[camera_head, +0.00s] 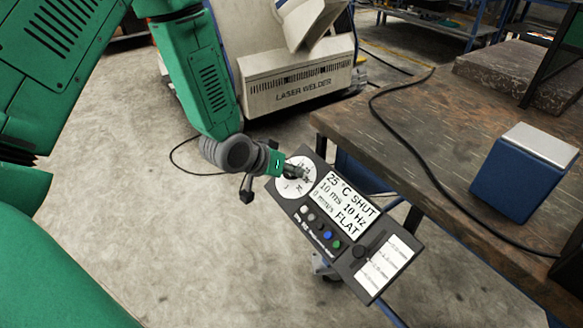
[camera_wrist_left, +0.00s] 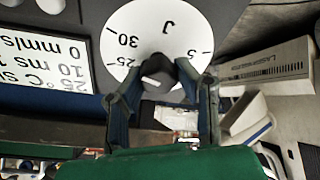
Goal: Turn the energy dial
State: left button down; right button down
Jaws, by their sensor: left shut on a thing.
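The energy dial has a white round face (camera_head: 291,190) marked J, at the upper left of a dark control panel (camera_head: 345,262). In the left wrist view the face (camera_wrist_left: 165,25) shows 30, 25 and 5, and a dark knob (camera_wrist_left: 158,72) stands at its centre. My left gripper (camera_head: 298,169) is over the dial in the head view and hides most of the knob. In the left wrist view its two fingers (camera_wrist_left: 162,80) are on either side of the knob, shut on it. My right gripper is not in view.
A wooden table (camera_head: 440,120) with a blue box (camera_head: 505,185) and a black cable stands at right. A laser welder (camera_head: 300,80) stands behind; floor at left is clear.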

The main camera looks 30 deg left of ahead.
pick_arm(q)
jog(key=shift+s+a+n+p, duration=0.2)
jog(key=shift+a+n+p, duration=0.05)
jog(key=shift+n+p, duration=0.5)
jog(key=n, duration=0.1)
jog(key=n+p, duration=0.1)
jog(key=n+y+p, duration=0.1)
jog(key=shift+d+n+g, duration=0.25)
jog(key=shift+n+g, duration=0.05)
jog(key=shift+n, duration=0.05)
jog(key=shift+s+a+f+n+p, duration=0.1)
jog(key=shift+a+f+n+p, duration=0.05)
jog(key=shift+n+p, duration=0.75)
jog(key=shift+n, duration=0.5)
jog(key=shift+f, duration=0.1)
jog(key=c, duration=1.4)
grip_release()
jog(key=shift+o, duration=1)
